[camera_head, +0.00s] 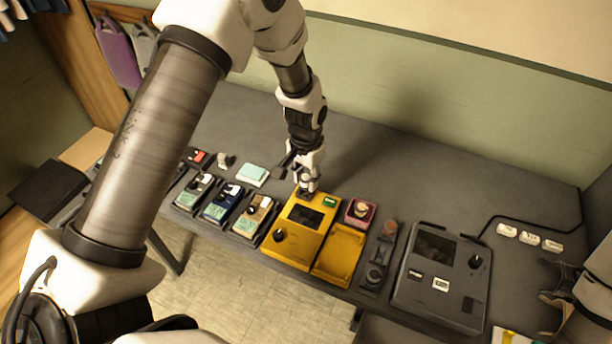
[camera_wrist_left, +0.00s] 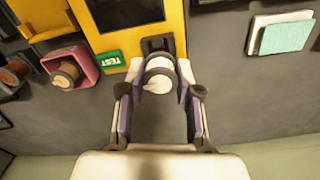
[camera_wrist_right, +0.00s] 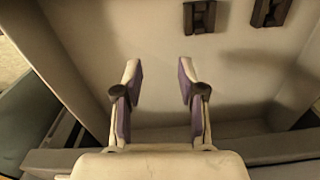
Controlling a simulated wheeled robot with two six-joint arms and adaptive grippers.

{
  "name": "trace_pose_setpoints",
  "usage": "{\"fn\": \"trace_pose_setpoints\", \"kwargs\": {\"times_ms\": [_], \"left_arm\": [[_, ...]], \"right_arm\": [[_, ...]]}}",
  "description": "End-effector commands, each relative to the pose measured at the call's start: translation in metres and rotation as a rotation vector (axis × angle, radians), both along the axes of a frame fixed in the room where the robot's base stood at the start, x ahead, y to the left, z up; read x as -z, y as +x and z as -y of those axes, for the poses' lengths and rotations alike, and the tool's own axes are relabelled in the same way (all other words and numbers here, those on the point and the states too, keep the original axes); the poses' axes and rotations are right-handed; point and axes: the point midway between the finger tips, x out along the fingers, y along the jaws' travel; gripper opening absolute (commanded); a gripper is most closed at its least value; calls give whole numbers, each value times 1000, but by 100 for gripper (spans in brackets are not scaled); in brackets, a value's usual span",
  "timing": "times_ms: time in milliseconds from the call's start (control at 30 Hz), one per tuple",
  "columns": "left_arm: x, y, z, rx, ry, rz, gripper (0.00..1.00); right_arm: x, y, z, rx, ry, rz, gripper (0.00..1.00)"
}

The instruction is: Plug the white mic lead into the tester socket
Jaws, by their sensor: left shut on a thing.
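The yellow tester box (camera_head: 300,232) has a dark screen and a small green label. A black socket block (camera_wrist_left: 157,44) is on its rear edge in the left wrist view. My left gripper (camera_head: 307,184) is shut on the white mic lead's plug (camera_wrist_left: 158,76), a pale round body with a grey ring. The plug is right at the socket block; I cannot tell if it is inserted. The lead's cable is not clearly visible. My right gripper (camera_wrist_right: 159,80) is open and empty, far from the tester; the head view shows only part of it at the right edge.
Several small pedals (camera_head: 222,205) stand left of the tester. A pink box with a knob (camera_head: 360,211), a yellow tray (camera_head: 339,254) and a grey screen unit (camera_head: 440,278) stand to its right. A teal-topped pad (camera_head: 252,174) lies behind the pedals. The rear grey tabletop (camera_head: 400,165) is clear.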

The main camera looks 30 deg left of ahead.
Motion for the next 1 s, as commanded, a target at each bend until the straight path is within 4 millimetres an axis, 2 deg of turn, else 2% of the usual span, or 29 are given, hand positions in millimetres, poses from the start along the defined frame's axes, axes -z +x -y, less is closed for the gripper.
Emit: {"fn": "trace_pose_setpoints", "kwargs": {"times_ms": [1000], "left_arm": [[13, 0, 0, 0, 0, 0, 7]], "right_arm": [[7, 0, 0, 0, 0, 0, 40]]}}
